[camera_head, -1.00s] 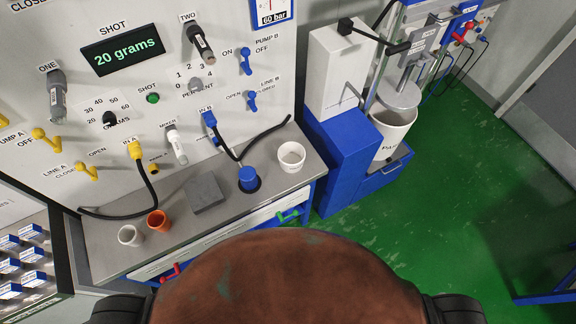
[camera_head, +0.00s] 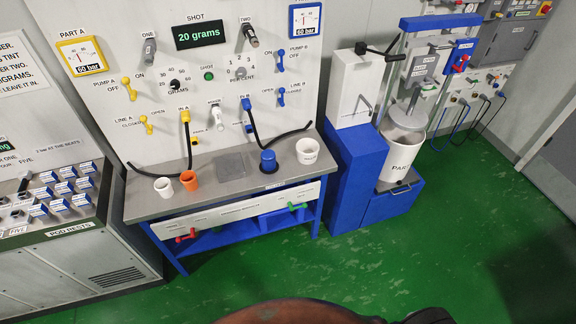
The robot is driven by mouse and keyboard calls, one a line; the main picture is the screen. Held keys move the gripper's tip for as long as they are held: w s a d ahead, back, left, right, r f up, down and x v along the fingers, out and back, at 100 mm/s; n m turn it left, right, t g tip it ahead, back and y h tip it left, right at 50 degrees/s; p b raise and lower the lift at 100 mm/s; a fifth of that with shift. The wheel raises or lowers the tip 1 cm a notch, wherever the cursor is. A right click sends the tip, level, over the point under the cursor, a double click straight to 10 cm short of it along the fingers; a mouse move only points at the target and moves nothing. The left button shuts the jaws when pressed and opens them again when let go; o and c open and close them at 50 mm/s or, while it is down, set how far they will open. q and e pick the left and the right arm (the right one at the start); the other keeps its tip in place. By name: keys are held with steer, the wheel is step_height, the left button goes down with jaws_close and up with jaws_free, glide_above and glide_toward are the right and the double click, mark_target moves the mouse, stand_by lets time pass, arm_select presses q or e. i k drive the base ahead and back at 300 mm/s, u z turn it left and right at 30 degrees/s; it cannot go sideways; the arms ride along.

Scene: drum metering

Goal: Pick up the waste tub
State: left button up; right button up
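A small white tub (camera_head: 307,151) with dark lettering too small to read stands upright at the right end of the grey workbench (camera_head: 215,191). It looks like the waste tub, but I cannot confirm its label. It stands apart from the blue cylinder (camera_head: 268,162) to its left. A smaller white cup (camera_head: 163,187) and an orange cup (camera_head: 189,181) stand near the bench's left end. Neither of my grippers shows; nothing is seen touching the tub.
A black hose (camera_head: 283,139) curves behind the tub. Another black hose (camera_head: 160,170) lies at the left. A blue cabinet (camera_head: 355,170) and a large white pail (camera_head: 401,155) stand to the right. Green floor (camera_head: 350,250) before the bench looks clear.

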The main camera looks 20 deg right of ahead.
mark_target(307, 149)
steer(key=u, duration=0.45)
steer(key=i, duration=0.55)
steer(key=u, duration=0.25)
